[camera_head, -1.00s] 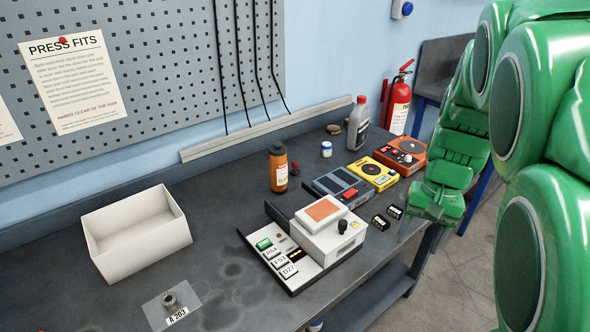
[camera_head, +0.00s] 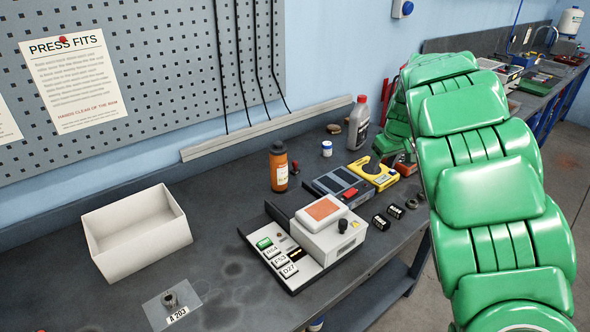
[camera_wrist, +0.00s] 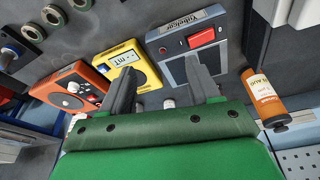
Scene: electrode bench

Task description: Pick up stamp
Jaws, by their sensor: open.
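I cannot tell for sure which object is the stamp.
A white open box (camera_head: 139,239) and a card marked A 203 (camera_head: 176,317) lie at left. A white device with an orange pad (camera_head: 321,212) stands mid-bench. Black labelled pieces (camera_head: 381,222) lie near the front edge. A grey bottle (camera_head: 358,127) stands at the back.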

